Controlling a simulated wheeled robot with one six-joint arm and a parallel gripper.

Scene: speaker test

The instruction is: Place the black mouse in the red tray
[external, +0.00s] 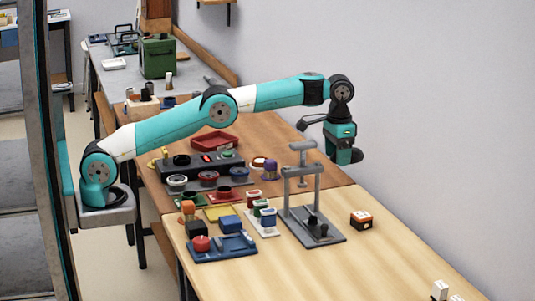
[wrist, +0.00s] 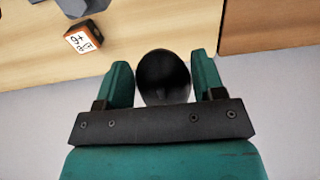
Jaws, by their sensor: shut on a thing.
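The black mouse (wrist: 163,79) is held between the two teal fingers of my gripper (wrist: 162,68) in the wrist view. In the external view the mouse (external: 357,155) shows as a dark rounded shape at the lower end of my gripper (external: 346,155), up in the air to the right of the grey stand. The red tray (external: 198,146) lies on the brown tabletop, left of my gripper and beneath my raised arm. The tray is not in the wrist view.
A grey press-like stand (external: 325,238) rises from the pale table. An orange, black and white box (external: 361,220) sits right of it and shows in the wrist view (wrist: 83,39). A dark button panel (external: 182,170), blue tray (external: 205,255) and several small items crowd the left. The wall is behind.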

